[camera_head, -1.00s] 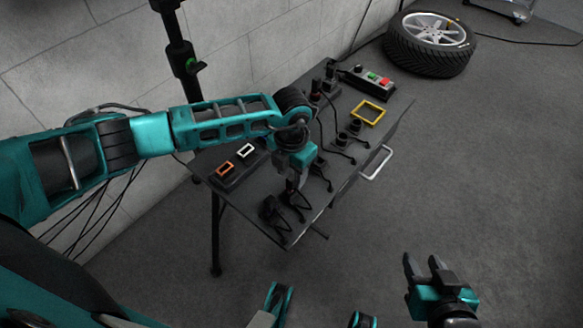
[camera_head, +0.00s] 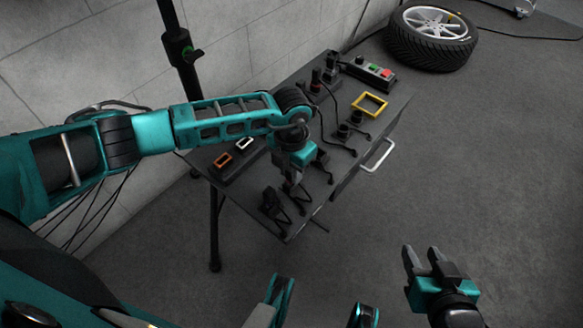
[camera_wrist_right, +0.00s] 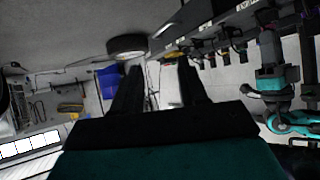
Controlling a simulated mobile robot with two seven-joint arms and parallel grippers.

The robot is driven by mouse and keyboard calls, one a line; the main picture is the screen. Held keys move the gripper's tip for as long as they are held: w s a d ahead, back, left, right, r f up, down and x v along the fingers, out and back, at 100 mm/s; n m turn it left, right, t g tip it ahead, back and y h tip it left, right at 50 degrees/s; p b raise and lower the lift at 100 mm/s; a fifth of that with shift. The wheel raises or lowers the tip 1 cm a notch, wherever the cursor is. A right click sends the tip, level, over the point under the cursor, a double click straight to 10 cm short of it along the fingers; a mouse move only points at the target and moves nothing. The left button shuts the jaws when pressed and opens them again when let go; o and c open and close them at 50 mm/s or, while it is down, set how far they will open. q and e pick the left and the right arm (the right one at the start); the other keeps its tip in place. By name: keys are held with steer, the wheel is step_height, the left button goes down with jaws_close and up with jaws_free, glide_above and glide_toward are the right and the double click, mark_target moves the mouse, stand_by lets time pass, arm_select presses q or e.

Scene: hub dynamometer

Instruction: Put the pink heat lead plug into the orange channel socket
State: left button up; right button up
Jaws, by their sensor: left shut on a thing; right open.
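The orange-framed socket (camera_head: 222,160) is on a dark block at the left end of the table, beside a white-framed one (camera_head: 244,144). My left gripper (camera_head: 291,184) points down over the table's front part, right of the orange socket and apart from it. It is shut on a dark plug-like thing, mostly hidden by the gripper. I cannot make out any pink on it. Other dark plugs with leads (camera_head: 273,202) stand close by at the front edge. My right gripper (camera_head: 421,254) is open and empty, off the table at lower right; its fingers also show in the right wrist view (camera_wrist_right: 158,70).
The dark table (camera_head: 262,222) also bears a yellow frame (camera_head: 370,104), more black plugs (camera_head: 345,130) and a button box (camera_head: 368,75). A drawer handle (camera_head: 378,155) sticks out at the front. A wheel (camera_head: 432,37) lies on the floor behind. The floor at right is clear.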

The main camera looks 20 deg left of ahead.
arm_select(q)
jaws_close()
steer(key=shift+r, duration=0.2)
steer(key=shift+r+p, duration=0.35)
steer(key=shift+p, duration=0.1)
steer(key=shift+r+p, duration=0.75)
steer(key=shift+r, duration=0.1)
steer(key=shift+r+p, duration=1.9)
steer(key=shift+r, duration=0.3)
steer(key=shift+w+a, duration=0.1)
steer(key=shift+a, duration=0.1)
steer(key=w+a+b, duration=0.1)
steer(key=w+a, duration=0.1)
steer(key=a, duration=0.5)
steer(key=shift+w, duration=0.2)
